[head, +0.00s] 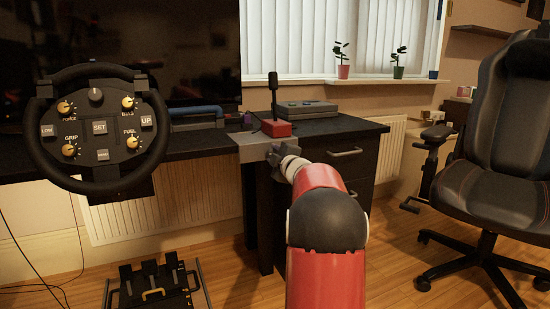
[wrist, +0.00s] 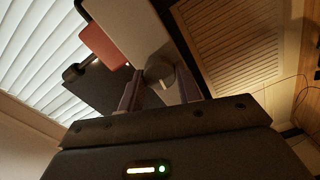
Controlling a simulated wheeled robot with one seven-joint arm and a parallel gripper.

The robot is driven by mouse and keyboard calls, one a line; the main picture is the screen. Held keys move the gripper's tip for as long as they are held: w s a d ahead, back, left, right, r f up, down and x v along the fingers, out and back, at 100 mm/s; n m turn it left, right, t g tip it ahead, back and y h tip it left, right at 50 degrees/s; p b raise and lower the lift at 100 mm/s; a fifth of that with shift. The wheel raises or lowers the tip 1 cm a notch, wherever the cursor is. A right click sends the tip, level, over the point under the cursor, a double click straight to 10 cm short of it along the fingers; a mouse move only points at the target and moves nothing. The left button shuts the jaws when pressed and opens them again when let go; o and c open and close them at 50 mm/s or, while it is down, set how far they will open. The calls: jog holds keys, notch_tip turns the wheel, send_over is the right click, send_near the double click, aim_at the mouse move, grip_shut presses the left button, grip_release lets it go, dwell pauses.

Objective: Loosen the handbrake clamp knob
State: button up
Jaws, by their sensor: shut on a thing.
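The handbrake (head: 276,127) has a red base and an upright black lever, and stands at the desk's front edge. Its grey clamp bracket (head: 252,143) wraps the desk edge beneath it. In the wrist view the red base (wrist: 102,46) and pale bracket (wrist: 128,22) show at the upper left. My gripper (head: 276,154) reaches up to the bracket's underside in the head view. In the wrist view my gripper (wrist: 160,88) has a finger on either side of the grey clamp knob (wrist: 158,74) and is shut on it. The knob is hidden behind my gripper in the head view.
A steering wheel (head: 100,184) stands at the left, with pedals (head: 152,290) on the floor below. A drawer unit (head: 345,160) is right of my arm. An office chair (head: 500,160) stands at the far right. Open floor lies between drawers and chair.

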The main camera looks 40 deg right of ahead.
dwell(0.3)
jog(key=o, duration=1)
jog(key=v, duration=0.7)
jog(key=shift+s, duration=0.4)
jog(key=shift+a, duration=0.15)
